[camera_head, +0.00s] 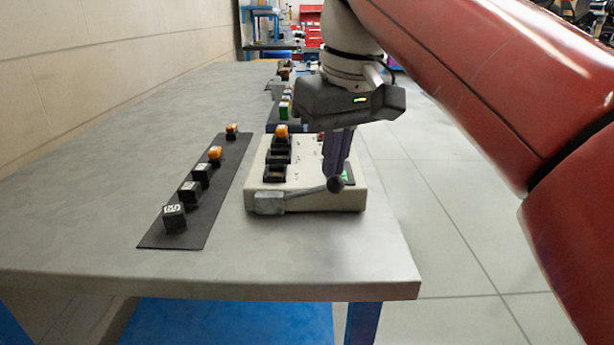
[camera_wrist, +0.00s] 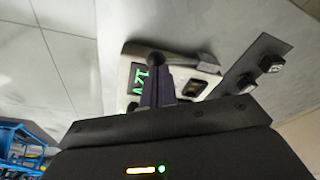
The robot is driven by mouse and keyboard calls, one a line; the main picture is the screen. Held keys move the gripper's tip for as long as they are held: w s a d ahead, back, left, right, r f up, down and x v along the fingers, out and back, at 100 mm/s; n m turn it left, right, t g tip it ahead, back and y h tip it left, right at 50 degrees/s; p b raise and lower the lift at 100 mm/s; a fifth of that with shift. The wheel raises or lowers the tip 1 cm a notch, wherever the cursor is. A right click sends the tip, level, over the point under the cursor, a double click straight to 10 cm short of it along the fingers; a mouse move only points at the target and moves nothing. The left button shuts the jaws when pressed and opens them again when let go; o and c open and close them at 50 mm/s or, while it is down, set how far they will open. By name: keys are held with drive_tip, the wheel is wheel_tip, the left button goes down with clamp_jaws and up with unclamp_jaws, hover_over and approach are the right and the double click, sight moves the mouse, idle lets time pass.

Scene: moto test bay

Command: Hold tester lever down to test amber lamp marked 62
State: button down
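The cream tester box (camera_head: 308,202) stands on the bench, with a grey lever (camera_head: 305,191) along its near side. The lever slopes slightly upward to a black ball knob (camera_head: 336,184), which also shows in the wrist view (camera_wrist: 155,58). My gripper (camera_head: 337,174) points down just above and behind the knob; its purple fingers look closed together with nothing between them. I cannot tell whether they touch the knob. An amber-topped lamp (camera_head: 281,131) sits at the far end of the tester's row of black sockets (camera_head: 275,172); its marking is not readable.
A dark mat (camera_head: 172,236) to the left holds several lamp blocks: amber ones (camera_head: 215,153) farther back and black ones with white labels (camera_head: 174,217) nearer. A green display (camera_wrist: 139,78) on the tester is lit. Bare bench lies in front of the tester.

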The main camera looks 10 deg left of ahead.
drive_tip(key=shift+d+f, duration=0.1)
drive_tip(key=shift+f, duration=0.4)
drive_tip(key=shift+d+f+b, duration=0.1)
drive_tip(key=shift+f+b, duration=0.2)
idle(0.4)
drive_tip(key=shift+f, duration=0.3)
idle(1.5)
